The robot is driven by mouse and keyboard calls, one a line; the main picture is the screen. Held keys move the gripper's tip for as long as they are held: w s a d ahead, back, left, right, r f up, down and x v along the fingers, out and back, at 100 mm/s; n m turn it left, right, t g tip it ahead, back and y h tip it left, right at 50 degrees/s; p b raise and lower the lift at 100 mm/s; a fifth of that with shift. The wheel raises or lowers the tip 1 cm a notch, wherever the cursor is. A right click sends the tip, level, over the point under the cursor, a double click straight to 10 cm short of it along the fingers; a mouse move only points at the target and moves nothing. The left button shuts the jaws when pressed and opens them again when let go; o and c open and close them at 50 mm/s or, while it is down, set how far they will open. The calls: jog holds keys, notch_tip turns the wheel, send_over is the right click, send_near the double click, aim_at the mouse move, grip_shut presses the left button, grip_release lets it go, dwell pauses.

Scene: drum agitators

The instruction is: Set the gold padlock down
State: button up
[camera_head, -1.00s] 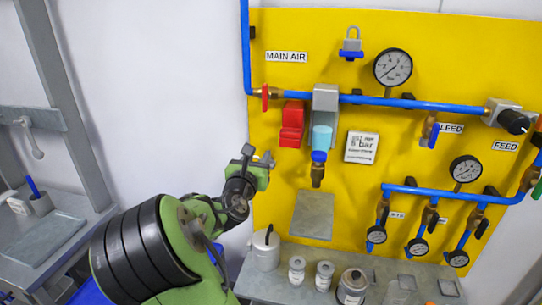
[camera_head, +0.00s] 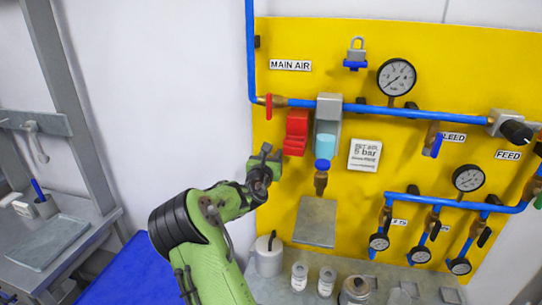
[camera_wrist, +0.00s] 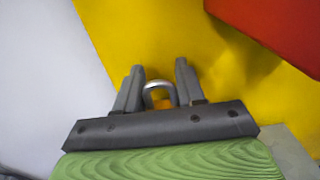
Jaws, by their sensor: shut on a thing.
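My gripper (camera_head: 266,154) is at the left edge of the yellow panel, below the red handle of the main air valve. In the wrist view my gripper (camera_wrist: 158,82) is shut on a padlock, whose silver shackle (camera_wrist: 158,86) shows between the fingers. The padlock is too small to tell in the head view.
The yellow panel (camera_head: 300,85) carries blue pipes, gauges and a red block (camera_head: 297,132). A red surface (camera_wrist: 275,30) is close at the upper right in the wrist view.

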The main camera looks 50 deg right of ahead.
jog(key=o, duration=1.2)
jog(key=shift+f, duration=0.15)
jog(key=shift+c, duration=0.2)
jog(key=shift+a+r, duration=0.2)
jog(key=shift+a, duration=0.1)
jog(key=b+v, duration=0.1)
jog(key=v, duration=1)
jog(key=shift+a+b, duration=0.25)
jog(key=shift+b, duration=0.15)
